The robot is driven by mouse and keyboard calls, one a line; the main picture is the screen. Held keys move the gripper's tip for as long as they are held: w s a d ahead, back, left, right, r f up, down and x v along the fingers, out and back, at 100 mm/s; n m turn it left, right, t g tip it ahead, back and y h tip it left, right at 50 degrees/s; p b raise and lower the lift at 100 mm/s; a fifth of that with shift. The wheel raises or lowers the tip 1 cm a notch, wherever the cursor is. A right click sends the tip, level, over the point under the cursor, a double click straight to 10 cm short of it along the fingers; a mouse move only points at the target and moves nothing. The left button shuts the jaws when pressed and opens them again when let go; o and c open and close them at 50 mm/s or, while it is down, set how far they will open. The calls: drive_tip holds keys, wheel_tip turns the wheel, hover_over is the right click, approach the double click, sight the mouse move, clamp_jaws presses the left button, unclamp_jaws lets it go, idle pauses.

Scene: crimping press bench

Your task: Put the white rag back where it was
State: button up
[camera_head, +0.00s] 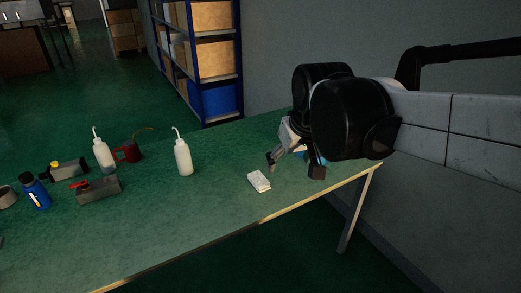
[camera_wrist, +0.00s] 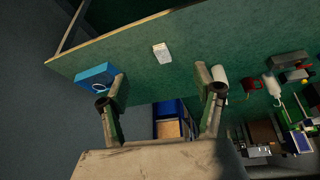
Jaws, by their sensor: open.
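The white rag (camera_head: 259,181) lies folded flat on the green bench top (camera_head: 215,215), near its front edge and right of the middle. In the wrist view the rag (camera_wrist: 162,52) shows as a small pale block on the green surface, beyond the fingertips. My gripper (camera_head: 291,165) is above the right end of the bench, a little right of the rag and apart from it. In the wrist view my gripper (camera_wrist: 160,90) has its two fingers spread wide with nothing between them.
A blue box (camera_wrist: 97,75) lies near the bench's end, close to one finger in the wrist view. A white squeeze bottle (camera_head: 184,158) stands left of the rag. Another bottle (camera_head: 103,155), a red mug (camera_head: 128,151) and a blue bottle (camera_head: 36,192) stand further left. Bench around the rag is clear.

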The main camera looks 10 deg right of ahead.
drive_tip(key=s+f+t, duration=0.2)
drive_tip(key=s+f, duration=0.2)
drive_tip(key=s, duration=0.7)
drive_tip(key=shift+s+m, duration=0.4)
idle(0.6)
